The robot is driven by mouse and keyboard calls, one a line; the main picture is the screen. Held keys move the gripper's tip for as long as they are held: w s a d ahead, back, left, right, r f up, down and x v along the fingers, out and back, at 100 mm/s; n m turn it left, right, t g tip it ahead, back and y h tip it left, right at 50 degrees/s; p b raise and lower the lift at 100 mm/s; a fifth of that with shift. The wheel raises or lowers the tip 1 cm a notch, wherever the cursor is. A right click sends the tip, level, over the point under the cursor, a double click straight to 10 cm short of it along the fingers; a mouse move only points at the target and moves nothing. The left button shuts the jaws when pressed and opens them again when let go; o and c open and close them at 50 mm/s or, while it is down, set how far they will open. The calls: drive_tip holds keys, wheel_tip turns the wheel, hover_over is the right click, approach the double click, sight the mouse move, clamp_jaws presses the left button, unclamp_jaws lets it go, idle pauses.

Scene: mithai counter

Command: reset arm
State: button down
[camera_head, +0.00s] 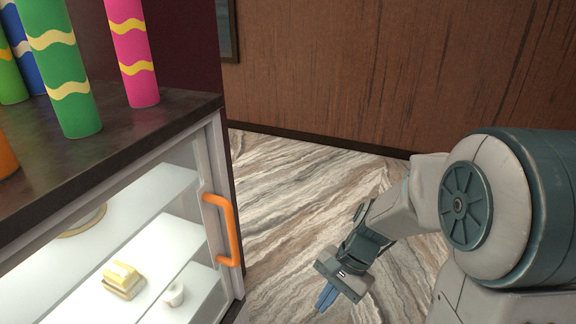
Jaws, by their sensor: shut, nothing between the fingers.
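My gripper (327,297) hangs at the lower middle of the head view, over the floor and to the right of the counter. Its blue fingers point down and are shut with nothing between them. My arm comes in from the right edge, bent down toward the gripper. The gripper is apart from the counter and its orange handle.
A display counter (112,157) with an orange handle (223,230) stands at left. Tall colored tubes (134,50) stand on top. Inside are a yellow stack (122,279) and a small white cup (174,294). Streaked floor (300,185) is clear up to the brown wall (370,70).

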drive_tip(key=s+d+r+n+t+h+p, duration=0.2)
drive_tip(key=s+d+r+n+p, duration=0.1)
drive_tip(key=r, duration=0.6)
drive_tip(key=s+d+r+n+t+h+p, duration=0.2)
drive_tip(key=d+r+n+t+p, duration=0.1)
drive_tip(key=r, duration=0.7)
drive_tip(key=shift+s+d+r+n+h+p, duration=0.25)
drive_tip(key=shift+s+d+n+h+p, duration=0.25)
drive_tip(key=shift+n+p, duration=0.65)
drive_tip(key=shift+w+d, duration=0.1)
